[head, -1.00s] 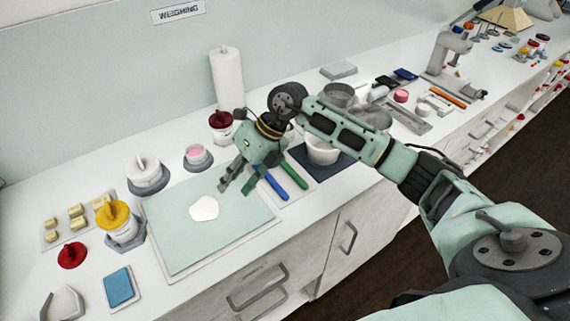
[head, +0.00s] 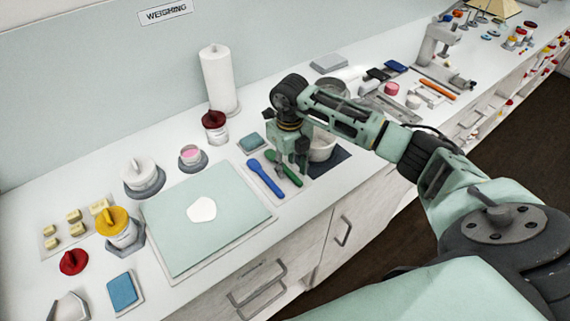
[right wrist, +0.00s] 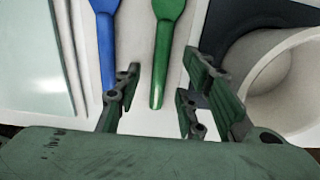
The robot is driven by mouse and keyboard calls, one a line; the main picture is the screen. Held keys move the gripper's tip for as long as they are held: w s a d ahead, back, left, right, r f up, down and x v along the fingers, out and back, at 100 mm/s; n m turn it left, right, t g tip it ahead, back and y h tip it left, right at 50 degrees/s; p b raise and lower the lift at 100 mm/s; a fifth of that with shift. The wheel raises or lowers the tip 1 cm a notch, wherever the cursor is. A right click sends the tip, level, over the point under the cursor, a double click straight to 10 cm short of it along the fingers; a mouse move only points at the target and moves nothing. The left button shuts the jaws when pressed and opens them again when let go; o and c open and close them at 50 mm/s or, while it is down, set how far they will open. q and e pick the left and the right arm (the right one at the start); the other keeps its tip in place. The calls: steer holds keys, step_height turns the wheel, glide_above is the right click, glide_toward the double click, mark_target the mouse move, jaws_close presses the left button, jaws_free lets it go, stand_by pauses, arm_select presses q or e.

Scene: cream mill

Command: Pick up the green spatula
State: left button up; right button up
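The green spatula (head: 292,178) lies on a pale tray beside the blue spatula (head: 265,178). My right gripper (head: 291,163) is above the green spatula and hides part of it in the head view. In the right wrist view, the right gripper (right wrist: 160,85) is open, and the end of the green spatula (right wrist: 165,50) lies between its fingers in the picture, with a gap on each side. The blue spatula (right wrist: 106,45) is just left of the left finger. I cannot tell how far the fingertips are above the tray. My left gripper is not in view.
A white mortar-like bowl (right wrist: 290,80) on a dark mat (head: 330,164) stands close to the right of my gripper. A pale green board (head: 235,210) lies to the left. A small teal-topped dish (head: 251,143) and a red-lidded jar (head: 214,126) stand behind.

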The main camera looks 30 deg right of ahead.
steer(key=shift+f, duration=0.4)
steer(key=shift+c, duration=0.3)
jaws_close()
steer(key=shift+w+r, duration=0.1)
steer(key=shift+r, duration=0.05)
